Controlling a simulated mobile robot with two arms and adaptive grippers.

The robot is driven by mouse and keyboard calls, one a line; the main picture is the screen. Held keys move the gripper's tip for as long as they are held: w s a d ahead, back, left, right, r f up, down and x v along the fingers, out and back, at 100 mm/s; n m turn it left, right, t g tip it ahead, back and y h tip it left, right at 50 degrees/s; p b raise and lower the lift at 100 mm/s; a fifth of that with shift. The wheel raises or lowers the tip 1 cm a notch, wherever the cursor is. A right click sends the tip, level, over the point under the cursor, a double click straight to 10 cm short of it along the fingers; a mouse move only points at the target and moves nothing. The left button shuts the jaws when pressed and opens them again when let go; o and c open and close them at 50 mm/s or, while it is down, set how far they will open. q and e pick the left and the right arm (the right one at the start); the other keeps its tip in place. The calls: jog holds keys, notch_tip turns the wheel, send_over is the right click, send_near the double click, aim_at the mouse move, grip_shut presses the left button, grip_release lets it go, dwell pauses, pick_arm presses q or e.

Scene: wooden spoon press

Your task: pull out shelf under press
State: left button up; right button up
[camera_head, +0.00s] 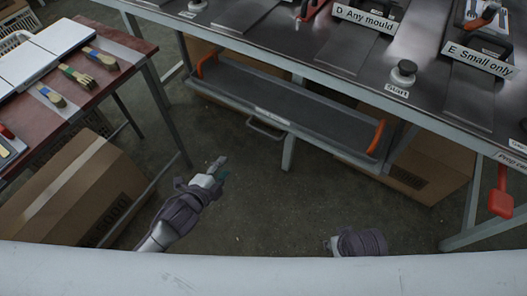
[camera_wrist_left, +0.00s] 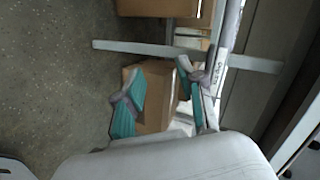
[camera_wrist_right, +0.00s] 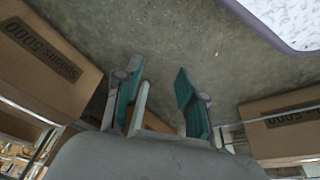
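The shelf (camera_head: 300,112) is a long dark tray under the press table. It has an orange handle (camera_head: 376,137) at its right end, another orange handle (camera_head: 207,63) at its left end, and a grey metal pull handle (camera_head: 266,128) on its front edge. My left gripper (camera_head: 221,167) is in front of the shelf, below and left of the pull handle, apart from it. Its fingers stand apart and empty in the left wrist view (camera_wrist_left: 160,88). My right arm shows only partly at the bottom of the head view; its gripper (camera_wrist_right: 157,88) is open and empty in the right wrist view.
The press table (camera_head: 425,85) above carries mould plates and a start button (camera_head: 403,73). A red handle (camera_head: 501,195) hangs at the right. The floor before the shelf is clear.

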pick_arm(q)
jog(key=d+r+m+t+h+b, duration=0.2)
jog(key=d+r+m+h+b, duration=0.15)
jog(key=d+r+m, duration=0.2)
jog(key=b, duration=0.1)
send_near(263, 133)
jog(key=w, duration=0.2)
jog(key=shift+n+y, duration=0.25)
jog(key=shift+n, duration=0.2)
jog(key=x, duration=0.3)
jog(key=b+x, duration=0.1)
jog(key=x, duration=0.2)
jog(key=d+b+x, duration=0.1)
jog(key=x, duration=0.1)
jog(key=shift+d+f, duration=0.15)
jog(key=shift+f, duration=0.15)
pick_arm(e)
jog(key=shift+t, duration=0.4)
jog(key=v, duration=0.5)
jog(key=shift+d+r, duration=0.1)
jog(key=shift+d, duration=0.05)
pick_arm(q)
grip_shut()
